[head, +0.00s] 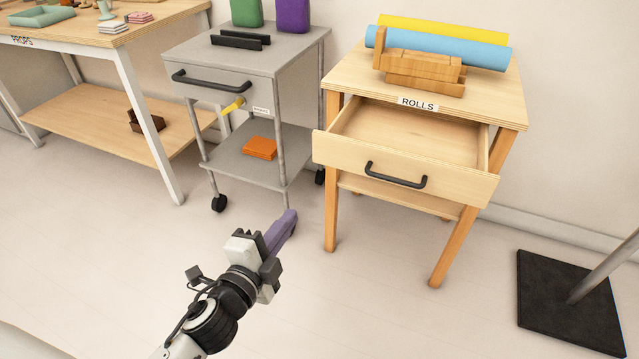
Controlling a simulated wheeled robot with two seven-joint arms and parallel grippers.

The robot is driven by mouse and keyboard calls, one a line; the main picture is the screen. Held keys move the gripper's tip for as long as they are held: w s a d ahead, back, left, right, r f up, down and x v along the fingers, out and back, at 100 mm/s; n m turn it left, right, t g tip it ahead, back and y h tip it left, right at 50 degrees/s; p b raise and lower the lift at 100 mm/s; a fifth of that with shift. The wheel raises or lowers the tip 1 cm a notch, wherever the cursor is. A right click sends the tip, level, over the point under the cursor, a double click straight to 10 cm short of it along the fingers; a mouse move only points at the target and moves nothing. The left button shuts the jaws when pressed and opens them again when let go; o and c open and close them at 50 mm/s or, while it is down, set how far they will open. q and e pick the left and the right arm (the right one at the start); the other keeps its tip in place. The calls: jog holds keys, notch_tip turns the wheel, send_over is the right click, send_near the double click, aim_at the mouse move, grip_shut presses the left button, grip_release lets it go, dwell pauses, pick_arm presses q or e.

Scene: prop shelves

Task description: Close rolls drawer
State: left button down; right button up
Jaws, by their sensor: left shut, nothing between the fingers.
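The rolls drawer (404,168) is pulled open from the wooden stand (509,113) labelled ROLLS. It looks empty inside, and its black handle (395,175) is on the light wood front. My left gripper (289,219) has purple fingers, shut with nothing in them. It is in front of the drawer and to its left, apart from it and lower in the picture. My right gripper is not in view.
Yellow (445,29) and blue (438,48) rolls lie on the stand behind a wooden holder (424,72). A grey wheeled cart (295,58) stands left of it. A black base plate (561,308) with a pole lies at right. Floor in front is clear.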

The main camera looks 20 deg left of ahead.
aim_at(324, 152)
pick_arm(q)
jog(key=w+r+m, duration=0.1)
jog(key=w, duration=0.4)
jog(key=w+r+m+t+b, duration=0.1)
jog(key=w, duration=0.5)
jog(key=w+r+m, duration=0.1)
jog(key=w, duration=0.4)
jog(key=shift+w+d+t, duration=0.1)
jog(key=shift+w+t, duration=0.1)
jog(key=shift+t, duration=0.1)
